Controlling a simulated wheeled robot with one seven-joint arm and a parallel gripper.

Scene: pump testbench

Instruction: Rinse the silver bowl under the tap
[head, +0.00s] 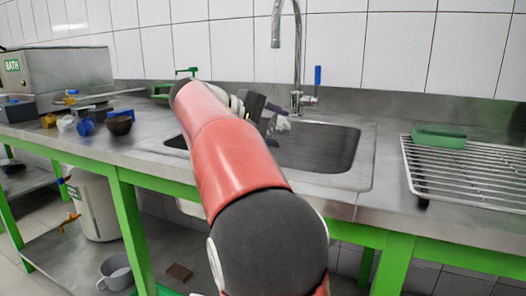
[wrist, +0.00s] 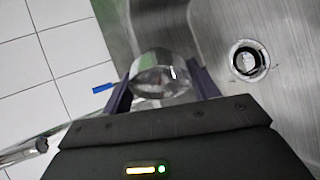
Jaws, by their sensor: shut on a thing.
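The silver bowl (wrist: 158,72) is between the two dark fingers of my gripper (wrist: 162,84) in the wrist view, and the gripper is shut on it. In the head view my gripper (head: 262,115) is over the left part of the sink (head: 325,148), largely behind my red arm. A small shiny part of the bowl (head: 281,124) shows beside it. The tap (head: 297,60) rises behind the sink, with a blue lever (head: 317,76) on its right. The tap's spout also shows at the lower left of the wrist view (wrist: 25,151). I see no water stream.
The sink drain (wrist: 248,60) is right of the bowl in the wrist view. A dark bowl (head: 120,125) and several small items lie on the left counter near the bath box (head: 60,72).

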